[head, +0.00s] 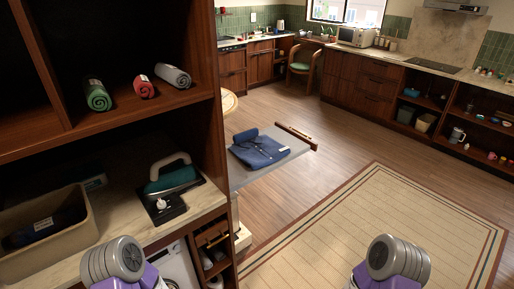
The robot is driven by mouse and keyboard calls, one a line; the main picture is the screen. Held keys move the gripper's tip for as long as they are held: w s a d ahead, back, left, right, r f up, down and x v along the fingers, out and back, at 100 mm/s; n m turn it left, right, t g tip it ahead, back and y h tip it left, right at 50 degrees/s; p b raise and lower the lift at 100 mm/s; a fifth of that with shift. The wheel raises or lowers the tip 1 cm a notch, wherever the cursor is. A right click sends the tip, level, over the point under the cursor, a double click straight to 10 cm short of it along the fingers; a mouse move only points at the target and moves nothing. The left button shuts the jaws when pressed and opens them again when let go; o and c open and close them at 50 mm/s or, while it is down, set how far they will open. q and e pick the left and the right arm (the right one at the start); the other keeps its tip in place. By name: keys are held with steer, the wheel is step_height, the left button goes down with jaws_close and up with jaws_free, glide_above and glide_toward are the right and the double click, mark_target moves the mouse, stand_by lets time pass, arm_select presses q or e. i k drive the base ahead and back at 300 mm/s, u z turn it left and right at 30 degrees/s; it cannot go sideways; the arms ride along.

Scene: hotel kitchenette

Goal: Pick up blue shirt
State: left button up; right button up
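A blue shirt (262,150) lies folded on a grey ironing-board-like surface (240,178) in the middle of the head view, beyond the wooden shelf unit. A darker strip shows across its front. Parts of my two arms show at the bottom edge, one at the left and one at the right, both well short of the shirt. Neither gripper's fingers are in the picture. Nothing is seen touching the shirt.
A wooden shelf unit (215,75) stands close on the left, with rolled towels (145,87), an iron (172,180) and a beige bin (50,235). A striped rug (385,220) and open wooden floor lie to the right. Kitchen cabinets line the back.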

mark_target(255, 152)
steer(key=z, duration=1.4)
steer(key=i, duration=3.95)
steer(key=u, duration=4.35)
